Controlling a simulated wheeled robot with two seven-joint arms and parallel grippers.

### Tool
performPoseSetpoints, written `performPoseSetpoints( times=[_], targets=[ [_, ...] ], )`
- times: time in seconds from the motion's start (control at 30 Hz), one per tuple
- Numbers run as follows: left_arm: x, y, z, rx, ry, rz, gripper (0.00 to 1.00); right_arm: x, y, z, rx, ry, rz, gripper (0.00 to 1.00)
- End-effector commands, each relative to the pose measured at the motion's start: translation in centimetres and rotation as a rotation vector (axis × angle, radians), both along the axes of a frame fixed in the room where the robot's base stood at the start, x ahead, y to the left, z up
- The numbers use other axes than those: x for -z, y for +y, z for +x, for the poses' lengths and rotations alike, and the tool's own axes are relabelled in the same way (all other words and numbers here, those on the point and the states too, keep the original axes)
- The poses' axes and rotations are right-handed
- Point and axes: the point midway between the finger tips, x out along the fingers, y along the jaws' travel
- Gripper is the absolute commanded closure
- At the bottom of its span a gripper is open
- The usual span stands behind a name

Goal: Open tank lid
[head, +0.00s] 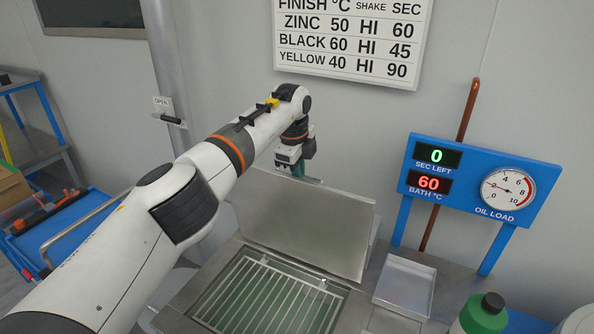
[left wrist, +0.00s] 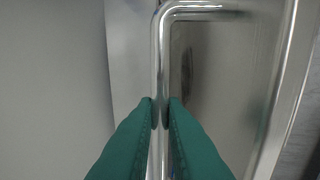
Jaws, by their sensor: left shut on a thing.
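The tank lid (head: 310,226) is a flat grey metal panel. It stands raised and tilted back behind the tank opening in the head view. Below it the open tank (head: 268,298) shows a metal grate over greenish liquid. My left gripper (head: 299,172) is at the lid's upper edge, partly hidden behind my arm's wrist. In the left wrist view the green fingertips (left wrist: 160,112) are shut on the lid's shiny bar handle (left wrist: 160,60), one on each side. My right gripper is not in view.
A small metal tray (head: 405,286) lies right of the tank. A blue panel (head: 480,182) with displays and a dial stands behind it. A green bottle (head: 484,314) is at the front right. A lever marked OPEN (head: 168,119) is at the left post. A blue cart (head: 70,235) stands left.

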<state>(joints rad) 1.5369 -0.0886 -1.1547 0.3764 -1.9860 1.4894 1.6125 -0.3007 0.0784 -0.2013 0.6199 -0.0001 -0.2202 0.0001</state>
Motion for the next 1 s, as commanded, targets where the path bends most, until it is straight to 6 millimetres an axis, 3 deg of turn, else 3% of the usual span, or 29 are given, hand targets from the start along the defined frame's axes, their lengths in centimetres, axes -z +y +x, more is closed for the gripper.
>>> performPoseSetpoints(
  times=[0.03, 0.07, 0.17, 0.57, 0.83, 1.0],
  targets=[
    [0.7, -0.2, -0.3, 0.002, 0.013, -0.002, 1.0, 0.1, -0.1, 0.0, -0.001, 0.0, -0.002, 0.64],
    [0.7, -0.2, -0.3, 0.002, 0.013, -0.002, 0.84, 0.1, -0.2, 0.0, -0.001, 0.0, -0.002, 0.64],
    [0.6, -0.2, -0.2, 0.002, 0.01, -0.002, 0.68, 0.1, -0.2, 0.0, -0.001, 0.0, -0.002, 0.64],
    [-0.4, 0.0, -0.1, 0.001, 0.002, -0.001, 0.67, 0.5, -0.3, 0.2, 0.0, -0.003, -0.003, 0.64],
    [-5.4, 0.3, -1.0, 0.001, 0.002, -0.001, 0.67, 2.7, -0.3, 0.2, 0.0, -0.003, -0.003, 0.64],
    [-8.9, 0.4, -1.6, 0.002, 0.005, -0.001, 0.67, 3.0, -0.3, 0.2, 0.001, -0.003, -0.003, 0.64]
  ],
)
